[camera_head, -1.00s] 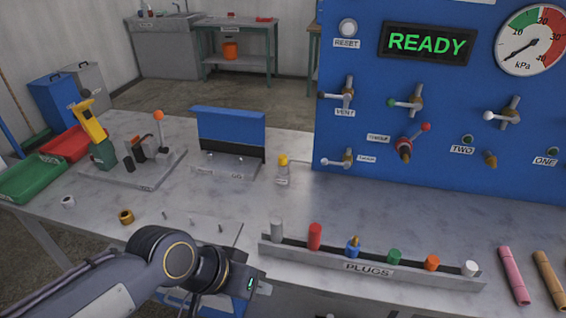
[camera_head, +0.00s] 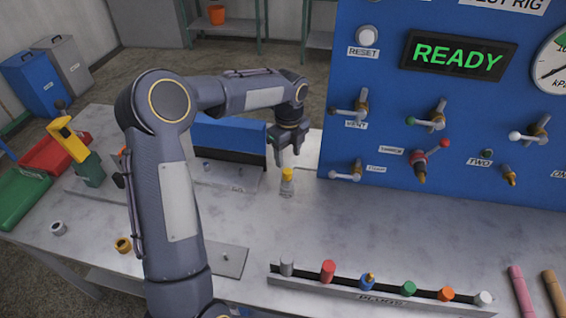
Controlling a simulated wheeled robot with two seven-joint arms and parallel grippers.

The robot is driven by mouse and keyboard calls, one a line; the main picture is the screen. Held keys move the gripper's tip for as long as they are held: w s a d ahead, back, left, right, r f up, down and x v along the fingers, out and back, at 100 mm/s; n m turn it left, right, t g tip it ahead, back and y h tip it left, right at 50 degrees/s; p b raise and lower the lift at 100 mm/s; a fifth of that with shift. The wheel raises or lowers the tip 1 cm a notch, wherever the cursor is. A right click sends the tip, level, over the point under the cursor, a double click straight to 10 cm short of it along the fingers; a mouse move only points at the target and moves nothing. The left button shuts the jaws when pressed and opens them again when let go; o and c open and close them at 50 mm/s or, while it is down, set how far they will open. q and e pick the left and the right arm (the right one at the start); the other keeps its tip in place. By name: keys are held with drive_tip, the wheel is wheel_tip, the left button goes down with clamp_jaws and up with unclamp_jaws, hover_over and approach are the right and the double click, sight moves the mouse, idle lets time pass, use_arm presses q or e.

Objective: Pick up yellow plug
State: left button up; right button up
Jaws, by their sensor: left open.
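The yellow plug (camera_head: 287,175) stands upright on the grey table, left of the blue test rig panel, with a small pale label at its base. My left arm reaches up and over from the front. Its left gripper (camera_head: 288,158) points down with open fingers just above the plug's yellow top. In this view I cannot tell whether the fingertips touch the plug. My right gripper is not in view.
The blue test rig (camera_head: 440,110) with its valve handles stands close to the right of the plug. A dark-fronted blue box (camera_head: 228,140) is behind left. A rack of coloured plugs (camera_head: 380,297) lies at the front right. The table between is clear.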

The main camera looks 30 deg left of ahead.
sight(288, 171)
use_arm(q)
drive_tip(key=f, duration=0.2)
drive_tip(key=f+p, duration=0.1)
drive_tip(key=f, duration=0.2)
drive_tip(key=f+p, duration=0.1)
drive_tip(key=f, duration=0.2)
drive_tip(key=shift+w+a, duration=0.15)
drive_tip(key=shift+w, duration=0.15)
drive_tip(key=c, duration=1)
drive_tip(key=shift+c, duration=0.2)
drive_tip(key=shift+r, duration=0.1)
